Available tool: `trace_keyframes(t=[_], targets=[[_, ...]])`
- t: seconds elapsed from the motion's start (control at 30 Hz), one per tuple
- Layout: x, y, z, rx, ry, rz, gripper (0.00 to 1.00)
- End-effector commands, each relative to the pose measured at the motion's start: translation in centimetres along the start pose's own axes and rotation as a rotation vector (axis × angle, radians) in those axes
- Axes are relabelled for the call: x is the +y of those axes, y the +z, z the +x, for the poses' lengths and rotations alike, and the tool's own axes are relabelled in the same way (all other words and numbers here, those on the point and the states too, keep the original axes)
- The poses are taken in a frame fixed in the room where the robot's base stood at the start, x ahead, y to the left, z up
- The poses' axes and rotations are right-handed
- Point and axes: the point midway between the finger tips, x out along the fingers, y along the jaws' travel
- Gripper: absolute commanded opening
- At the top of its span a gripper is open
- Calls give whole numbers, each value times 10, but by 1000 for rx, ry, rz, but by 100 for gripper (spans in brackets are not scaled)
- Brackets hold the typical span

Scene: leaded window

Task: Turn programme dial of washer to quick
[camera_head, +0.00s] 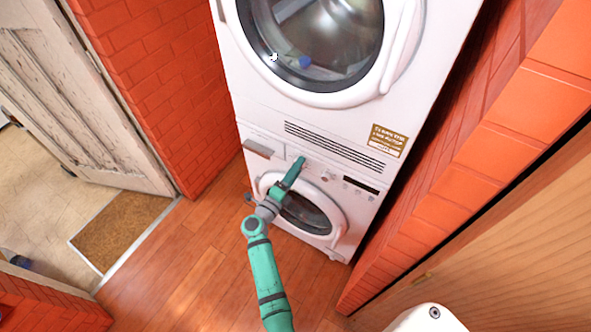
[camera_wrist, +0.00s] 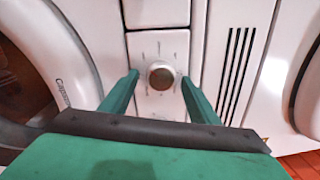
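The washer (camera_head: 341,222) is the lower white machine in the stack, with its round door below a control panel. Its programme dial (camera_wrist: 161,76), a small round grey-brown knob, sits on a white panel with short marks around it. My gripper (camera_head: 298,165) reaches the panel from the front in the head view, and the arm covers part of the washer front. In the wrist view my gripper (camera_wrist: 160,80) is open, with one green finger on each side of the dial. Gaps show between the fingers and the knob. I cannot tell which programme the dial points to.
A second machine (camera_head: 415,95) with a large round door stands on top of the washer, with vent slots (camera_head: 335,147) along its base. Brick walls (camera_head: 165,75) stand on both sides. The wooden floor (camera_head: 190,255) in front is clear. A doormat (camera_head: 120,230) lies at the left.

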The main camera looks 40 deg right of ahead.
Motion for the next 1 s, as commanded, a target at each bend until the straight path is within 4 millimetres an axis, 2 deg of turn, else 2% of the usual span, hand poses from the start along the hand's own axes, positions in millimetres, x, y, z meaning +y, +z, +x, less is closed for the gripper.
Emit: trace_keyframes(t=[0.23,0.37,0.73,1.0], targets=[[0,2,-1,-5,1,1,55],[0,3,-9,-6,1,1,55],[0,2,-74,-7,1,0,55],[-1,0,-103,-1,-1,1,55]])
